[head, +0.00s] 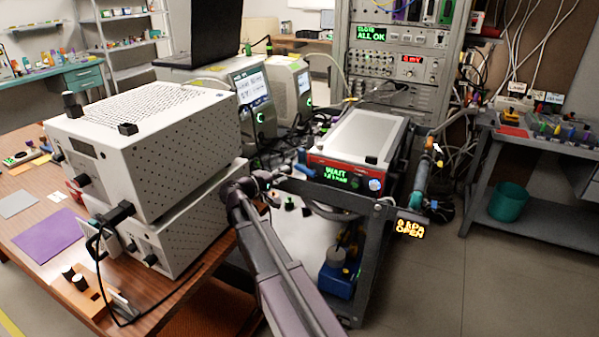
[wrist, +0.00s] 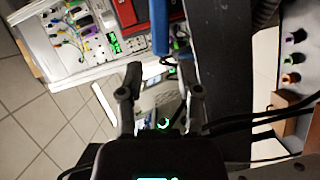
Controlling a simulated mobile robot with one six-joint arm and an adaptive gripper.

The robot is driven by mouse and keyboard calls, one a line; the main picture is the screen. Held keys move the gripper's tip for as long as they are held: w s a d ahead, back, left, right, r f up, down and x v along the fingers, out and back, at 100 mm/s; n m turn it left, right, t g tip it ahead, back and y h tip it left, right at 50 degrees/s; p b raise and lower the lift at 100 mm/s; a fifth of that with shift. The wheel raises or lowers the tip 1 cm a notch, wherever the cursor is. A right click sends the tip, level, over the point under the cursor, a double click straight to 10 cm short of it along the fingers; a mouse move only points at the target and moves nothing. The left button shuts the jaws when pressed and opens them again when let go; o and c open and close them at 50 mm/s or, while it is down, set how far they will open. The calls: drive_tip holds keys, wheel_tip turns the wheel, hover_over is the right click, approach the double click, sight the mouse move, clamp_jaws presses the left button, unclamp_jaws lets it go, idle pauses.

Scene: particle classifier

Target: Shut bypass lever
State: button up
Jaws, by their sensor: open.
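No part in view is readably labelled as the bypass lever. A valve-like fitting with orange and yellow parts (head: 431,145) sits on the pipe at the right of the cart. Below it a small sign (head: 410,229) reads "OPEN". A blue handle-like part (head: 304,166) stands at the left of the red-fronted unit (head: 345,174); a blue bar also shows in the wrist view (wrist: 159,27), just beyond my fingertips. My gripper (head: 277,176) is near the cart's left front corner, left of the blue part and far from the fitting. In the wrist view my gripper (wrist: 160,82) is open and empty.
The cart frame (head: 375,265) stands right of my arm. Two stacked perforated boxes (head: 150,150) on the wooden table stand close on its left. A dark side bench (head: 545,145) and a teal bin (head: 508,203) are at the right. The floor between is clear.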

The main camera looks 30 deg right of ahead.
sight(299, 169)
drive_tip(key=shift+d, duration=0.1)
drive_tip(key=shift+b+x, duration=0.35)
drive_tip(key=shift+x, duration=3.3)
